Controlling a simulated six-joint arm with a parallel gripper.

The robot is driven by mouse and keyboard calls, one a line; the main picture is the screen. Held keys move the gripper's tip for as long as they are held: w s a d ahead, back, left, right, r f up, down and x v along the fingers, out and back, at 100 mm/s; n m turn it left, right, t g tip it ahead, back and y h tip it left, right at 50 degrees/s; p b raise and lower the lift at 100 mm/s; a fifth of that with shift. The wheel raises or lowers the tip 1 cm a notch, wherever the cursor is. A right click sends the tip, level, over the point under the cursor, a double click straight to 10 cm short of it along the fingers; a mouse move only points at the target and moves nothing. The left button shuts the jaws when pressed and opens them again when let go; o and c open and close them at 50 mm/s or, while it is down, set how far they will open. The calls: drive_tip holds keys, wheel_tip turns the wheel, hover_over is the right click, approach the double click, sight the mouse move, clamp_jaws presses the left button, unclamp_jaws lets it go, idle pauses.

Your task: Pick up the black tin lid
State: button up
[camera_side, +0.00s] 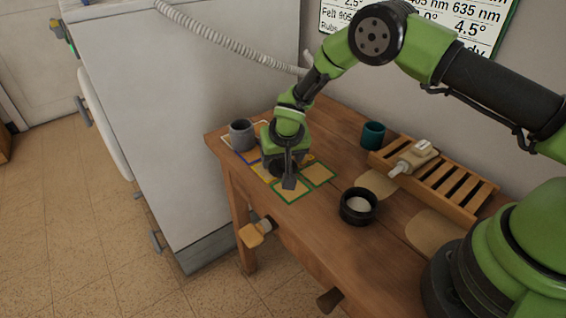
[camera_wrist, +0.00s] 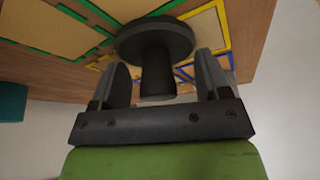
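The black tin lid (camera_wrist: 155,38) shows in the wrist view as a dark round disc with a thick knob (camera_wrist: 157,78). The disc lies over the coloured outlines on the table. My gripper (camera_wrist: 161,72) is open, with one finger on each side of the knob. A gap shows between each finger and the knob, so the fingers do not appear to touch it. In the side view my gripper (camera_side: 286,177) points down at the outlined patches, and the lid is mostly hidden there by the gripper and arm.
A grey mug (camera_side: 241,135) stands at the table's left corner, close to my wrist. A teal cup (camera_side: 373,135) stands at the back. A black open tin (camera_side: 358,207) with pale contents stands to the right. A slatted wooden rack (camera_side: 440,180) bears a white bottle-like object (camera_side: 415,156).

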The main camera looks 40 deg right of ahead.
drive_tip(key=shift+c, duration=0.7)
wheel_tip(320, 180, up, 9)
drive_tip(key=shift+s+r, duration=0.15)
drive_tip(key=shift+r, duration=0.2)
drive_tip(key=shift+s+d+r+m, duration=0.1)
drive_tip(key=shift+s+m, duration=0.2)
drive_tip(key=shift+m, duration=0.2)
drive_tip(key=s+d+m+g+h, duration=0.2)
drive_tip(key=s+m+g+h, duration=0.1)
drive_tip(key=s+m, duration=0.65)
drive_tip(key=r+m+g+y, duration=0.15)
drive_tip(key=m+g, duration=0.35)
drive_tip(key=m, duration=0.8)
hover_over(374, 202)
drive_tip(key=w, duration=0.1)
drive_tip(key=shift+w+a+f, duration=0.1)
drive_tip(key=shift+a+f, duration=0.1)
drive_tip(key=shift+f, duration=1.5)
drive_tip(key=shift+a+f, duration=0.2)
drive_tip(key=shift+f, duration=1.5)
drive_tip(key=shift+f, duration=0.15)
